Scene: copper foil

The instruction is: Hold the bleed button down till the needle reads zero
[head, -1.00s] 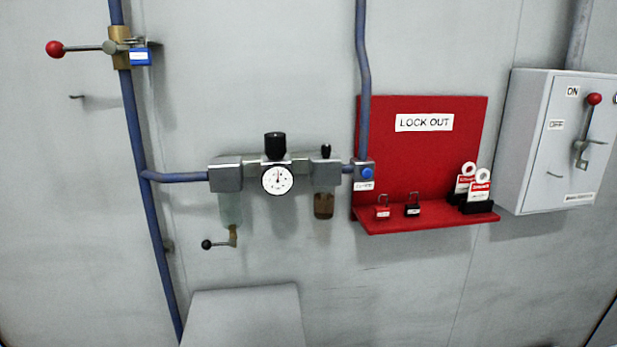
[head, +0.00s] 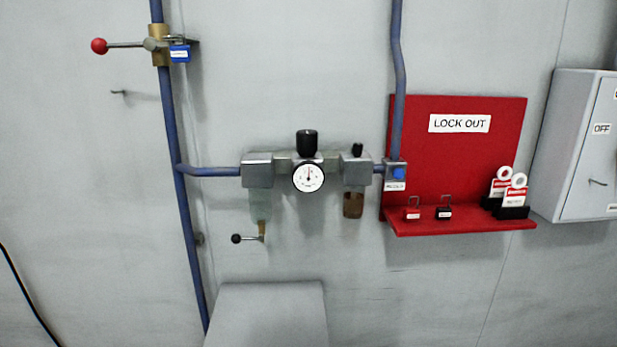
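The bleed button (head: 399,173) is a small blue round button on a grey block at the foot of the right blue pipe, with a small white label below it. The gauge (head: 308,177) has a white round dial and sits on the grey air unit to the left of the button. Its needle points roughly straight up; the numbers are too small to read. Nothing touches the button. Neither of my grippers shows in the head view.
A red lock-out board (head: 459,165) stands right of the button, its shelf holding two padlocks and several tags. A red-knobbed valve handle (head: 99,46) with a blue lock is at upper left. A grey switch box (head: 575,145) is at right. A black-knobbed drain lever (head: 237,239) hangs below.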

